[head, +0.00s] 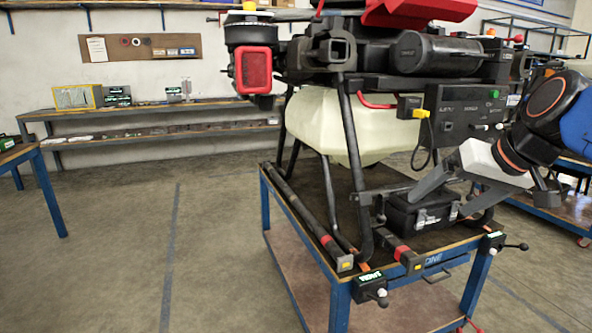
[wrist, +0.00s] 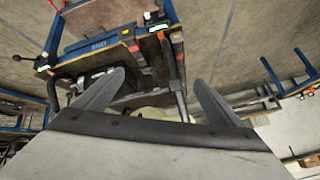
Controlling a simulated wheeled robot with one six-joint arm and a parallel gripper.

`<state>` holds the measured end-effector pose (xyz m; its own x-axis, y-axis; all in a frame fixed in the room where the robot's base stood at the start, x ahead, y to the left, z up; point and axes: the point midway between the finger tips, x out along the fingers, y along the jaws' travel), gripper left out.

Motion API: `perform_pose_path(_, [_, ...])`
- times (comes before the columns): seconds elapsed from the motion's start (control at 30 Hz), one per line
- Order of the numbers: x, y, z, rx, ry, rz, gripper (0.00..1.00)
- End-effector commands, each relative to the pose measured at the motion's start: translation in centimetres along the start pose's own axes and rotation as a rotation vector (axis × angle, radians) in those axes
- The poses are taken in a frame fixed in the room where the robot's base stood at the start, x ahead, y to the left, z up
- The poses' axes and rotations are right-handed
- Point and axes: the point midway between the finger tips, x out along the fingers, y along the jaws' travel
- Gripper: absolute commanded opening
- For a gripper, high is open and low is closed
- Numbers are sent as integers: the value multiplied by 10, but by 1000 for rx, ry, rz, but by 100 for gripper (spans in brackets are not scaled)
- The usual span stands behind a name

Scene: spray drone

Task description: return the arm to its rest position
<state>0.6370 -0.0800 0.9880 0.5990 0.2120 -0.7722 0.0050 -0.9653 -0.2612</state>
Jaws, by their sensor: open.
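My gripper (head: 441,206) is at the right of the head view, its white body in front of the drone's right side. Its two grey fingers are spread apart and point left and down. In the wrist view the open fingers (wrist: 158,82) show nothing clamped between them. A black case (head: 424,212) lies behind the fingers in the head view, low on the drone's near side; the gap between them cannot be told. The spray drone (head: 420,55), with a pale tank (head: 325,128), stands on a blue-framed cart (head: 340,292).
Clamps (head: 370,287) with handles stick out from the cart's near edge. A blue bench (head: 575,205) stands behind my arm. Floor at the left (head: 115,255) is clear.

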Motion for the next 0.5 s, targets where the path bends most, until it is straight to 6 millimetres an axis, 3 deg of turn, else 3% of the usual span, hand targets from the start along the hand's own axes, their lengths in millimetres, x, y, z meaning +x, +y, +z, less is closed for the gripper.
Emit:
perform_pose_path(0.03, [12,-1,31,-11,-34,19,90])
perform_pose_path(0.1, [27,4,71,-23,-78,54,90])
perform_pose_path(0.3, [65,25,177,-77,-176,154,90])
perform_pose_path(0.4, [77,35,214,-103,-205,191,90])
perform_pose_path(0.5, [85,44,238,-123,-221,217,90])
